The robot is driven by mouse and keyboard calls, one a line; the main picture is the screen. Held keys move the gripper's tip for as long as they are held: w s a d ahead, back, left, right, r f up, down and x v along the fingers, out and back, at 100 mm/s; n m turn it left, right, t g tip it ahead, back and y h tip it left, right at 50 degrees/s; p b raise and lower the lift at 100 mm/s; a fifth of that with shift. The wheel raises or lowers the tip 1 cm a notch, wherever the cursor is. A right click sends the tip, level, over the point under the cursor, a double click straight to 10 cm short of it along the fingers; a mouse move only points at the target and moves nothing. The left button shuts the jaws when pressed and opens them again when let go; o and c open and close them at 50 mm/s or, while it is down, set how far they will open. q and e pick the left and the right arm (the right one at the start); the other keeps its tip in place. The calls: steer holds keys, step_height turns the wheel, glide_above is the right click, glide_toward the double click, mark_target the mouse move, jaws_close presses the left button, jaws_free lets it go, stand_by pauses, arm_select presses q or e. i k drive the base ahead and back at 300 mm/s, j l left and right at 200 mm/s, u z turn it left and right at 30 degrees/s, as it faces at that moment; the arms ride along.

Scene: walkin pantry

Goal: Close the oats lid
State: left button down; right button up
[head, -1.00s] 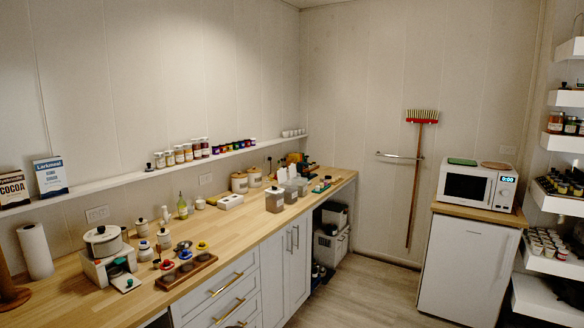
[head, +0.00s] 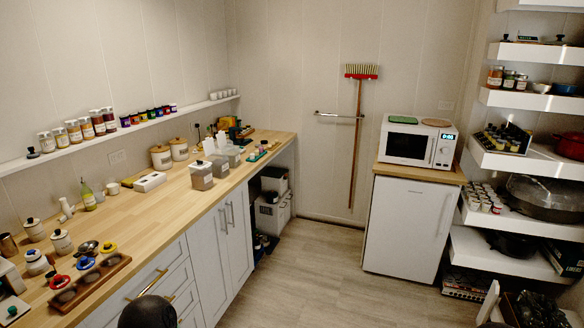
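A group of clear containers stands on the wooden counter toward its far end. The front one (head: 201,176) holds something brown and has a dark knob on its top. Behind it are clear containers (head: 231,156) with pale upright flaps (head: 221,141) that look like raised lids. I cannot read any label, so I cannot tell which container holds the oats. Neither of my grippers is in view.
The wooden counter (head: 150,208) runs along the left wall with jars, a bottle and cream canisters (head: 161,157). Loaded shelves line the right. The floor (head: 310,265) between is clear.

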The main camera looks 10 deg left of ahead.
mark_target(221, 139)
steer(key=i+u, duration=0.1)
steer(key=i, duration=1.95)
